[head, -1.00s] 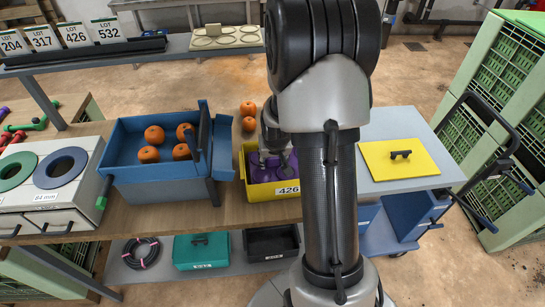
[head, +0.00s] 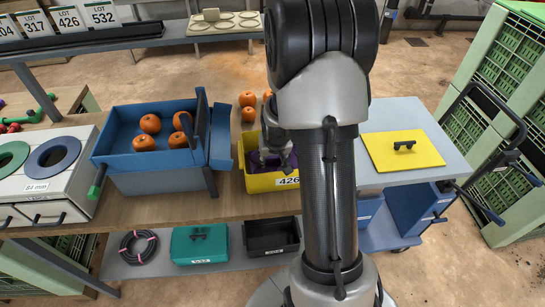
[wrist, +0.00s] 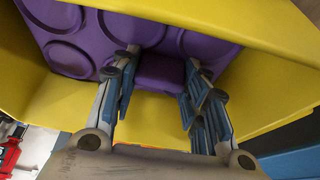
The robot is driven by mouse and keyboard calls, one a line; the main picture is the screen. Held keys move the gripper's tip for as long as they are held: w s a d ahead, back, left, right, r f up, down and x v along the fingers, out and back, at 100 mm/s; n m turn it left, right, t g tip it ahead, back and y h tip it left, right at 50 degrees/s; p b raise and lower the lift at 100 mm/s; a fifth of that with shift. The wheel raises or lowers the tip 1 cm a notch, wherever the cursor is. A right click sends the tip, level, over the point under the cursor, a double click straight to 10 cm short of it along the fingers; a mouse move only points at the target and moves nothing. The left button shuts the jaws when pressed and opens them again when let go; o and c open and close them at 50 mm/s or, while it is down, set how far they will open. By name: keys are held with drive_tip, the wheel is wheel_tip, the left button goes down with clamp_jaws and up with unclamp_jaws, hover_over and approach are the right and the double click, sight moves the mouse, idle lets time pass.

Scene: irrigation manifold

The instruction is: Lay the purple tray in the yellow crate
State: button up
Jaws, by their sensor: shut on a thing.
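The purple tray (head: 256,161) is inside the yellow crate (head: 262,183), which is labelled 426 and stands on the wooden bench. The wrist view shows the tray's face with round recesses (wrist: 85,25) between the yellow walls (wrist: 265,90). My gripper (wrist: 160,75) is shut on a purple block-shaped grip of the tray. In the head view my gripper (head: 277,158) reaches down into the crate. My arm hides the crate's right part, and I cannot tell whether the tray touches the crate floor.
Left of the crate is a blue bin (head: 150,165) holding several orange fruits. More orange fruits (head: 248,106) lie behind the crate. A yellow lid (head: 403,151) with a black handle lies on the grey surface at right. A white box with round openings (head: 50,165) is at far left.

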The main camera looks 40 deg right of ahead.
drive_tip(key=o, duration=1.2)
drive_tip(key=shift+o, duration=0.5)
drive_tip(key=o, duration=0.4)
drive_tip(key=shift+c, duration=0.2)
drive_tip(key=shift+r, duration=0.1)
wheel_tip(320, 180, up, 11)
drive_tip(key=p, duration=0.8)
